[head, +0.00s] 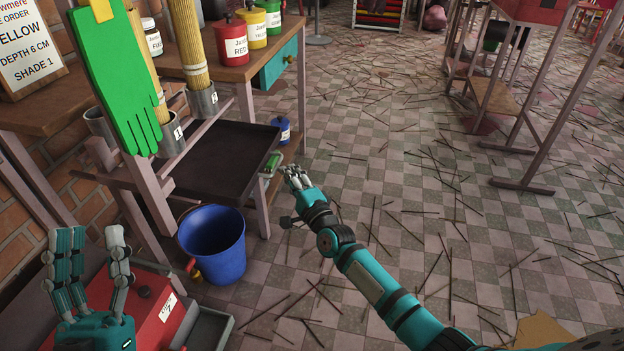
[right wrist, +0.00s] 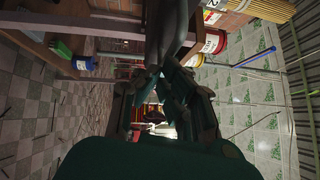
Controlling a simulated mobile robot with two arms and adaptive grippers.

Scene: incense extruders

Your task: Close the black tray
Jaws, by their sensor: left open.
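The black tray (head: 222,160) is a flat, dark, shallow tray that sticks out level from the wooden extruder stand, below the metal tubes. Its surface looks empty. My right gripper (head: 297,178) is to the right of the tray's near right corner, apart from it in the picture. Its fingers point up and left, and I cannot tell how far they are spread. Its dark fingers also show in the right wrist view (right wrist: 176,90). My left gripper (head: 90,268) is at the lower left, fingers up, open and empty, well away from the tray.
A blue bucket (head: 212,243) stands on the floor below the tray. A green glove (head: 120,85) hangs on the stand's left. A blue jar (head: 281,130) and small green item (head: 272,163) are beside the tray. A red box (head: 150,310) lies lower left. Tiled floor with scattered sticks is open rightward.

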